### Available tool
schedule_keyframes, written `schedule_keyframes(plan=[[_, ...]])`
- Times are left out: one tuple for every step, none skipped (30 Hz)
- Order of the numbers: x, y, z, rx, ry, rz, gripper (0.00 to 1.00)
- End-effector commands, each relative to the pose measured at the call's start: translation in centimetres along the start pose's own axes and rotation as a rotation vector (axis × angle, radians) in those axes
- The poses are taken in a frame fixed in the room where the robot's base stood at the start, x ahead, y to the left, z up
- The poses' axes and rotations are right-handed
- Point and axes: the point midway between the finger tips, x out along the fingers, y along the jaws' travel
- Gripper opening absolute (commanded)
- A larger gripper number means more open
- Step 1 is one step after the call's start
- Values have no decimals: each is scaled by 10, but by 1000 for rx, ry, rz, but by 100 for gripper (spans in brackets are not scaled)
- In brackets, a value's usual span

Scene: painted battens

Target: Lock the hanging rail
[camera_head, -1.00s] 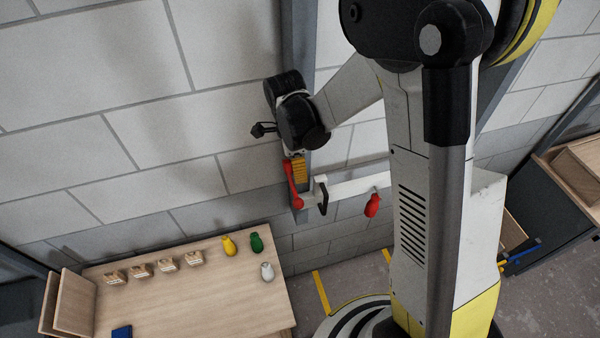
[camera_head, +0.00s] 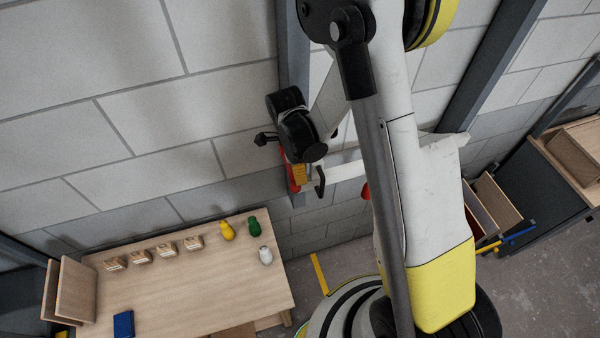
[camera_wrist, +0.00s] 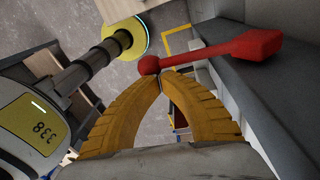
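The white rail (camera_head: 344,172) runs level along the wall in the head view, with a dark handle (camera_head: 320,182) near its left end. A red lever (camera_head: 294,187) sits at that left end, by the grey upright, partly hidden by my gripper. In the wrist view the red lever (camera_wrist: 222,51) lies just beyond the fingertips, its small round end at the tips and its thick end to the right. My gripper (camera_wrist: 161,74) has yellow ridged fingers whose tips meet, with nothing visible between them. Whether the tips touch the lever is unclear. It also shows in the head view (camera_head: 298,176).
A wooden table (camera_head: 200,285) stands at lower left with yellow (camera_head: 228,230), green (camera_head: 254,227) and white (camera_head: 265,255) bottle-like objects, several small wooden blocks and a blue item (camera_head: 123,324). A red object (camera_head: 366,191) below the rail is partly behind my arm. Wooden boxes stand at right.

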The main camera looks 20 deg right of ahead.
Motion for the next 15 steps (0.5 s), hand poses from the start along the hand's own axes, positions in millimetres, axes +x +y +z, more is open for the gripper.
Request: schedule_keyframes(plan=[[8, 0, 1, 0, 0, 0, 0], [11, -1, 1, 0, 0, 0, 0], [14, -1, 2, 0, 0, 0, 0], [15, -1, 2, 0, 0, 0, 0], [16, 0, 2, 0, 0, 0, 0], [15, 0, 2, 0, 0, 0, 0], [15, 0, 2, 0, 0, 0, 0], [15, 0, 2, 0, 0, 0, 0], [15, 0, 2, 0, 0, 0, 0], [15, 0, 2, 0, 0, 0, 0], [15, 0, 2, 0, 0, 0, 0], [15, 0, 2, 0, 0, 0, 0], [14, 0, 2, 0, 0, 0, 0], [13, 0, 2, 0, 0, 0, 0], [11, 0, 2, 0, 0, 0, 0]])
